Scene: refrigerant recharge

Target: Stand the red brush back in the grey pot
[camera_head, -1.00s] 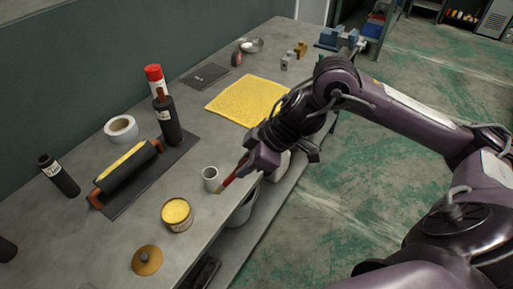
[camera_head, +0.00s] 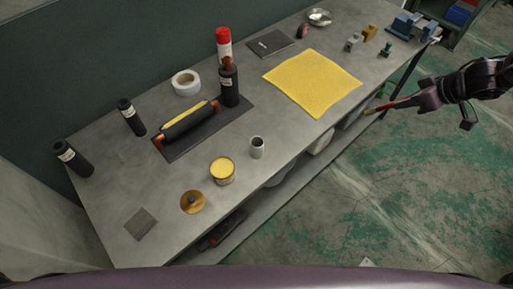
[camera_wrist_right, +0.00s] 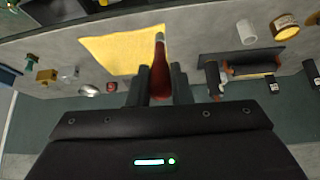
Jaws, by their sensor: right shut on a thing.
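The red brush (camera_head: 397,103) is held in my right gripper (camera_head: 416,99), out past the table's front edge at the right, over the floor. It lies roughly level in the head view, its bristle end pointing left. In the right wrist view the brush's red handle (camera_wrist_right: 160,72) sits between the two fingers. The grey pot (camera_head: 257,147) stands upright on the table near the front edge, well left of the brush and apart from it. The pot also shows in the right wrist view (camera_wrist_right: 246,33). My left gripper is not in view.
An open yellow tin (camera_head: 222,171) stands left of the pot. A roller on a dark mat (camera_head: 205,135) and bottles are behind. Small metal blocks (camera_head: 353,42) sit at the far right.

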